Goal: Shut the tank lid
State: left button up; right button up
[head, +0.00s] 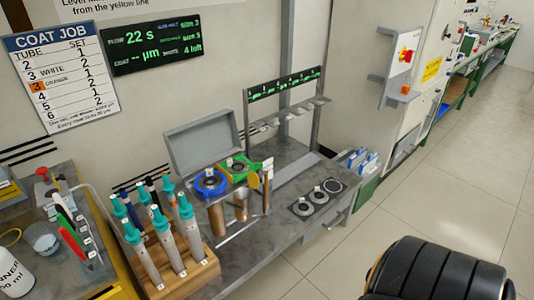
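The tank lid (205,142) looks like a flat grey panel standing raised at the back of the bench, so it is open. In front of it are a blue ring-shaped fitting (211,183) and a green one (239,170). These sit where the tank appears to be; its body is mostly hidden behind them. Copper-coloured cylinders (241,204) stand just below the rings. Neither of my grippers shows in the head view, and nothing is seen touching the lid.
A wooden rack (176,270) of teal-topped tubes stands left of the tank. A grey frame with hooks (288,118) rises to the right. Round dark pads (318,197) lie on the bench's right part. Open floor (440,190) lies right of the bench.

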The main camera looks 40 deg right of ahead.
aim_at(202, 140)
jog(key=z, duration=1.15)
jog(key=i+l, duration=0.25)
jog(key=l, duration=0.25)
